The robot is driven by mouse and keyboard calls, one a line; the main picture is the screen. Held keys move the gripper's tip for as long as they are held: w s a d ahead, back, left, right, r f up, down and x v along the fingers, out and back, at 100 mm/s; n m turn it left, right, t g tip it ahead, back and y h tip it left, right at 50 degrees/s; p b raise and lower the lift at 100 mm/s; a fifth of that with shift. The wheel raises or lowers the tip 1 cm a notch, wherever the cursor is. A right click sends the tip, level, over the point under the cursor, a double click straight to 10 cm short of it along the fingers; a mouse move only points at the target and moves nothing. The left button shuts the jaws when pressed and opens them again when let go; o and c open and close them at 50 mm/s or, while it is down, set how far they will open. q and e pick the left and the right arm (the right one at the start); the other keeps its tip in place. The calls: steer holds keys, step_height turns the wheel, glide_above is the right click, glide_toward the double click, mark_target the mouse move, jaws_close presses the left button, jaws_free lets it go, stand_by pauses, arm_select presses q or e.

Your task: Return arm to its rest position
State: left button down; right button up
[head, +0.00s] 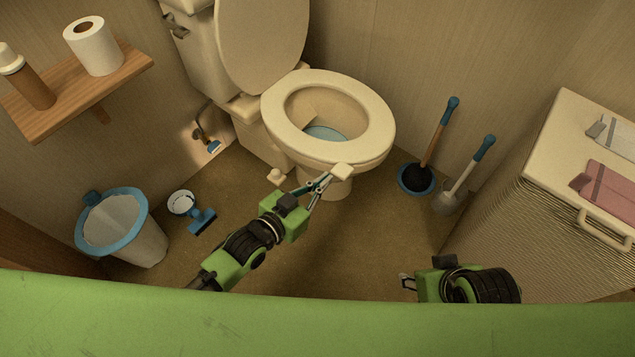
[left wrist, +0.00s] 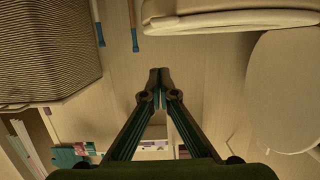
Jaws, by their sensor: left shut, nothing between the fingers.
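My left gripper (head: 325,182) reaches over the floor in front of the toilet (head: 350,95), near the front of its raised-lid bowl. Its fingertips meet in the left wrist view (left wrist: 158,75), with nothing between them.
A plunger (head: 435,140) and a toilet brush (head: 470,175) stand right of the toilet. A ribbed cabinet (head: 545,125) fills the right side. A blue-rimmed bin (head: 150,243) and a blue-and-white item (head: 203,220) are at left. A wooden shelf (head: 125,64) juts from the left wall.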

arm_select(q)
steer(key=shift+v, duration=1)
arm_select(e)
steer(key=shift+s+d+r, duration=0.1)
steer(key=shift+s+r, duration=0.05)
steer(key=shift+s, duration=0.35)
